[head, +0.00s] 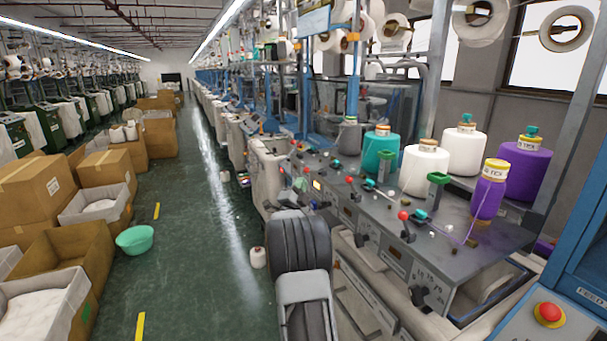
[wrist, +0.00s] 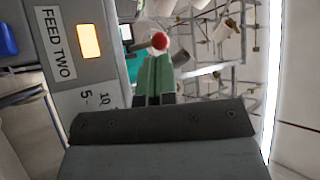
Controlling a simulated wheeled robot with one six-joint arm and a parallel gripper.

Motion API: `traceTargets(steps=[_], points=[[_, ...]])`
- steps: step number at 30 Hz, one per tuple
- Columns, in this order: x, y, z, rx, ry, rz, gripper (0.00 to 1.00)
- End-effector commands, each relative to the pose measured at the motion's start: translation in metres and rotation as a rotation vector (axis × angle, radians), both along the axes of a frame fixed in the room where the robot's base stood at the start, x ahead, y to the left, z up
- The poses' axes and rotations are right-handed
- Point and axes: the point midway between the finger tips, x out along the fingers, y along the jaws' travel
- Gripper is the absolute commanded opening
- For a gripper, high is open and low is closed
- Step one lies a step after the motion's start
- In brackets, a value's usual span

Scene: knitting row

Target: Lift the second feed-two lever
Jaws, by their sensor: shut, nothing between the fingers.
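In the wrist view my gripper (wrist: 155,62) is shut, its two green fingers together and empty. A red ball knob (wrist: 160,40) shows just past the fingertips; I cannot tell if they touch. A grey panel (wrist: 88,72) left of the fingers bears a FEED TWO label (wrist: 55,45) and a lit orange window (wrist: 90,40). In the head view the grey machine top carries several red-knobbed levers, one in the middle (head: 350,179) and one nearer (head: 403,215). I cannot tell which is the second feed-two lever. My own arm hides part of the machine front.
Yarn cones stand on the machine: teal (head: 379,157), white (head: 424,170) and purple (head: 488,195). A red stop button (head: 549,312) is at the lower right. Cardboard boxes (head: 105,170) and a green basin (head: 135,239) line the left. The green aisle floor (head: 195,260) is mostly clear.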

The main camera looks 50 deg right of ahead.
Motion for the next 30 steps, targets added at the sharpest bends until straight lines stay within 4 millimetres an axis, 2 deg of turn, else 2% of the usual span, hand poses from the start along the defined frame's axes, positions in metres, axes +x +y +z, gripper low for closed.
traceTargets(steps=[3, 10, 30], points=[[0.004, -0.011, 0.009, 0.0, -0.001, -0.001, 0.0], [0.009, -0.02, 0.013, -0.001, 0.0, 0.0, 0.0], [0.012, -0.017, 0.017, 0.047, -0.021, 0.008, 0.0]])
